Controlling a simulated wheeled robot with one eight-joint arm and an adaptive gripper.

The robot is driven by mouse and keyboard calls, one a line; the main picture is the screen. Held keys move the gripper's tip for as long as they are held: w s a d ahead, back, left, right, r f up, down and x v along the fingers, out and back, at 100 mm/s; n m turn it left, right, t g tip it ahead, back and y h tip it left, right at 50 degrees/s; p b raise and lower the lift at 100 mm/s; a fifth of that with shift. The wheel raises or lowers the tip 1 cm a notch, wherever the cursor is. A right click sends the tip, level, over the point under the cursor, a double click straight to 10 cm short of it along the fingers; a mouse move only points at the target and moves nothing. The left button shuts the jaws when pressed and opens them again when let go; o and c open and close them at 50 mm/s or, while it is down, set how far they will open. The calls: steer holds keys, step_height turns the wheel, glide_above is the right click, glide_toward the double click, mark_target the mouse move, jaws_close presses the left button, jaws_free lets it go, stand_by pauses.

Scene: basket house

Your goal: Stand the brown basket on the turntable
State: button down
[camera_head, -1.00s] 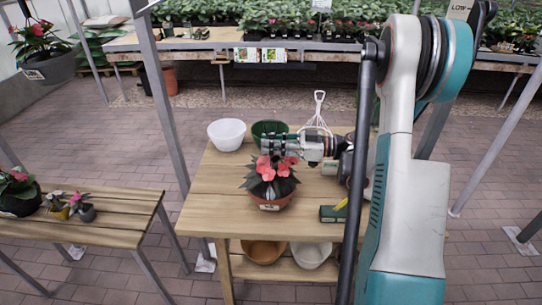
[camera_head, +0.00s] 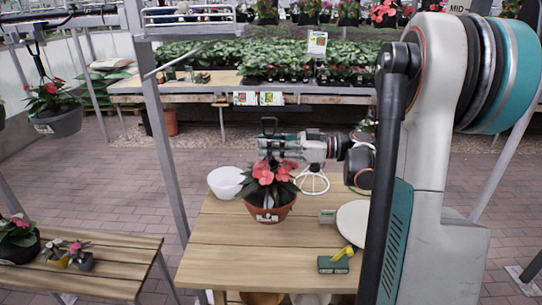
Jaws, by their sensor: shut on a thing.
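The brown basket (camera_head: 269,213) is a terracotta-coloured pot with coral-red flowers and dark leaves, and a pale label on its front. It hangs upright, apparently just above the wooden table. My gripper (camera_head: 268,146) is shut on its dark hanger above the flowers, and the hanger's hook sticks up over the fingers. The turntable appears to be the off-white round disc (camera_head: 352,217) on the table's right side, to the right of the basket and apart from it. My arm hides the disc's right edge.
A white bowl (camera_head: 223,184) stands behind and left of the basket. A white wire hanger (camera_head: 313,182) rises behind it. A green block with a yellow part (camera_head: 335,263) lies in front of the disc. The table's front left (camera_head: 225,255) is clear.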

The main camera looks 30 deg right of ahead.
steer(key=shift+w+a+r, duration=0.15)
steer(key=shift+w+a, duration=0.15)
steer(key=shift+w, duration=0.15)
steer(key=w+a+f+m+t+h, duration=0.3)
steer(key=w+a+f+m+h, duration=0.2)
steer(key=w+a+h, duration=0.2)
steer(key=w+a+f+m+t+h+b, duration=0.1)
steer(key=w+a+f+m+t+h, duration=0.3)
steer(key=a, duration=0.5)
steer(key=w+f+m+h, duration=0.1)
steer(key=w+f+h, duration=0.1)
steer(key=w+h, duration=0.1)
steer(key=shift+w+m, duration=0.15)
steer(key=shift+m, duration=0.15)
steer(key=shift+d+h, duration=0.25)
steer(key=shift+h, duration=0.05)
